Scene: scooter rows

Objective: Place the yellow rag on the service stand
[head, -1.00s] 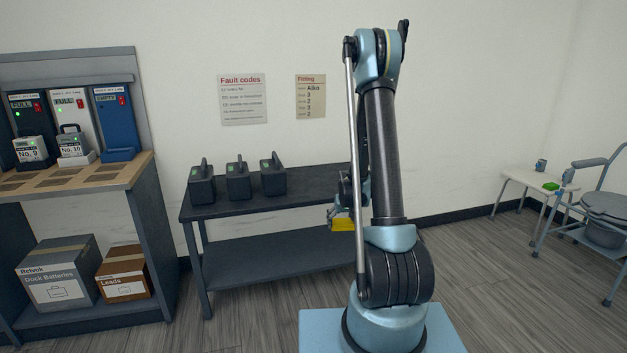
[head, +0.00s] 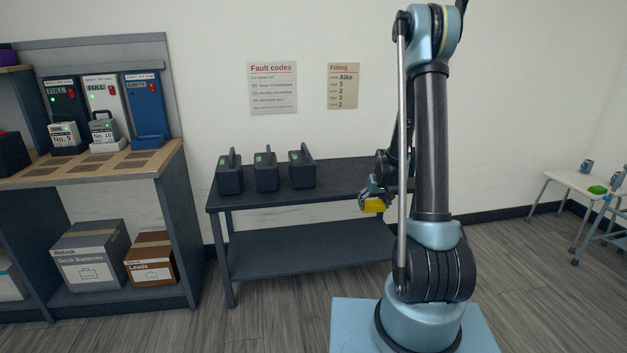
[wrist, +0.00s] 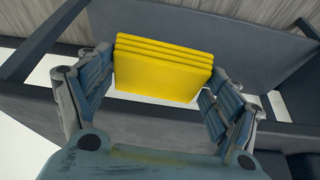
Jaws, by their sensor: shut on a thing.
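The yellow rag (head: 374,205) is a folded, flat stack, and it also shows in the wrist view (wrist: 163,68). My gripper (head: 372,196) is shut on it, with a finger on each side of the rag in the wrist view (wrist: 158,88). In the head view the rag appears in front of the right part of a dark two-level table (head: 335,180); its exact gap to the table cannot be told. No label marks the service stand, so I cannot tell whether it is this table or the small white table (head: 567,180) at the right.
Several black battery cases (head: 266,173) stand on the dark table's left part. A charger bench (head: 95,175) is at the left, with boxes (head: 90,254) on its lower shelf. Floor is open at the right.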

